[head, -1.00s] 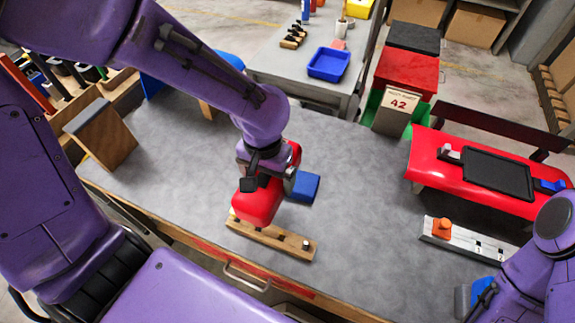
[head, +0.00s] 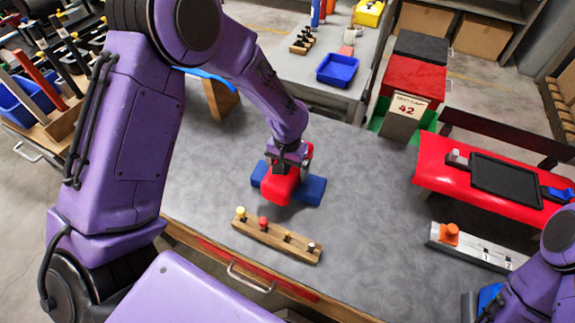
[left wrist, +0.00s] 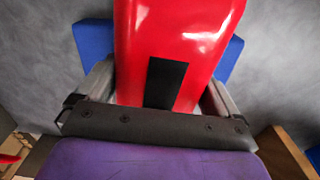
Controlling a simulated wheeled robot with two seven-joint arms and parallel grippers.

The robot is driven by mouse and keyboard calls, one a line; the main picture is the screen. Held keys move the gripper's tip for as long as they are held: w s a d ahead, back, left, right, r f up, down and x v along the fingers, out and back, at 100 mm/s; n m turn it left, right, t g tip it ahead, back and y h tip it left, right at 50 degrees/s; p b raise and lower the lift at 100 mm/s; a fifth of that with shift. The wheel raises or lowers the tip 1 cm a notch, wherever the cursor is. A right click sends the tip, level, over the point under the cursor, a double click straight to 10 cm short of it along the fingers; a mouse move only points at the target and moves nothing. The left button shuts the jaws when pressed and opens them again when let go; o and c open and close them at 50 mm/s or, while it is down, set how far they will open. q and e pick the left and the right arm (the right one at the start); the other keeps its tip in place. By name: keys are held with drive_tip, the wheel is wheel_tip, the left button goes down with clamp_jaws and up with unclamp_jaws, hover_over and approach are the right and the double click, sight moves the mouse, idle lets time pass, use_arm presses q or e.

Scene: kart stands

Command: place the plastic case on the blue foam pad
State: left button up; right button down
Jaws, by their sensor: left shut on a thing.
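The red plastic case (head: 281,188) is in my left gripper (head: 287,166), in the head view near the middle of the grey bench. The blue foam pad (head: 313,190) shows on both sides of the case, its middle hidden by it. In the left wrist view the case (left wrist: 180,35) fills the space between the fingers of the shut gripper (left wrist: 162,92). The pad (left wrist: 92,42) shows behind it at left and right. The case is over the pad; I cannot tell whether it touches. My right gripper is not seen; only part of the right arm shows at the lower right.
A wooden strip with coloured knobs (head: 277,237) lies in front of the pad. A red padded seat (head: 440,185) with a black tray (head: 503,177) is at the right, a grey numbered strip (head: 475,247) below it. Bare bench surrounds the pad.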

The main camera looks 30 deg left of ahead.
use_arm(q)
drive_tip(key=shift+s, duration=0.15)
drive_tip(key=o, duration=0.9)
drive_tip(key=shift+r, duration=0.1)
wheel_tip(320, 180, up, 12)
drive_tip(key=shift+r+b, duration=0.1)
drive_tip(key=shift+b, duration=0.65)
